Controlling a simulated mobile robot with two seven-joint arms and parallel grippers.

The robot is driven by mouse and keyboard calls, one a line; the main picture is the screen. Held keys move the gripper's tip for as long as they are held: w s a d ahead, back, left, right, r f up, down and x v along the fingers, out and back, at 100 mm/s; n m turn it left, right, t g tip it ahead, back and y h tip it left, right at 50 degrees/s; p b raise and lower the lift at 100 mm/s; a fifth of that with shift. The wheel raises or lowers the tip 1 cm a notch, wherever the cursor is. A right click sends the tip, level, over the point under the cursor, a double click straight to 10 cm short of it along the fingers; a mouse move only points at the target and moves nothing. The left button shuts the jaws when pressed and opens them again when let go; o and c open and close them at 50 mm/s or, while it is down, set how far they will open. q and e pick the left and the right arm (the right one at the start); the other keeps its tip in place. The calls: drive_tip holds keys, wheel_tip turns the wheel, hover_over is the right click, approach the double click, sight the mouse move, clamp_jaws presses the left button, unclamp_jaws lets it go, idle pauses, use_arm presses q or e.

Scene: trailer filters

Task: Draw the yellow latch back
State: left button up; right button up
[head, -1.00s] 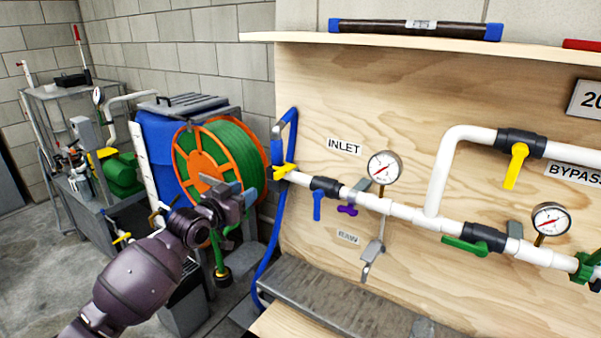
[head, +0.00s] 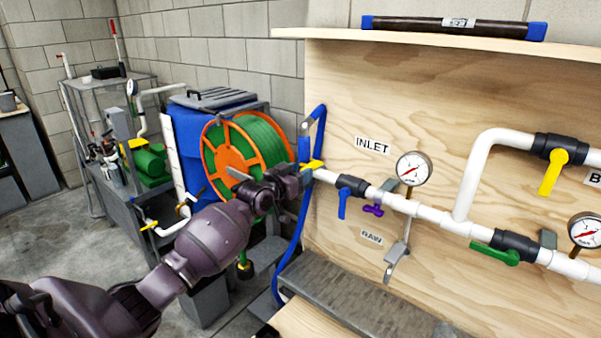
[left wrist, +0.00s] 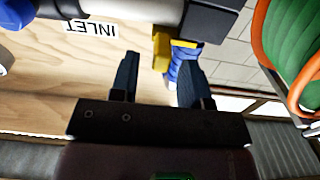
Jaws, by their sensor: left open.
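The yellow latch (head: 313,165) sits at the left end of the white inlet pipe, where the blue hose (head: 318,128) joins. In the left wrist view the latch (left wrist: 162,48) shows just beyond the fingertips, roughly between them, with the ribbed blue hose end behind it. My left gripper (head: 292,178) is beside the latch in the head view, reaching in from the left. In the left wrist view its two dark fingers (left wrist: 158,78) are apart with nothing between them. I cannot tell whether a finger touches the latch. My right gripper is out of view.
The inlet pipe carries a blue-handled valve (head: 343,203), a purple handle (head: 373,210) and a gauge (head: 413,168). The green hose reel (head: 262,140) stands close behind my left arm. A grey ledge (head: 360,302) lies below the plywood board.

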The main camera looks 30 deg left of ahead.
use_arm(q)
drive_tip(key=shift+w, duration=0.35)
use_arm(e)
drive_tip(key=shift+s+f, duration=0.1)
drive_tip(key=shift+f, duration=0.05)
use_arm(q)
clamp_jaws()
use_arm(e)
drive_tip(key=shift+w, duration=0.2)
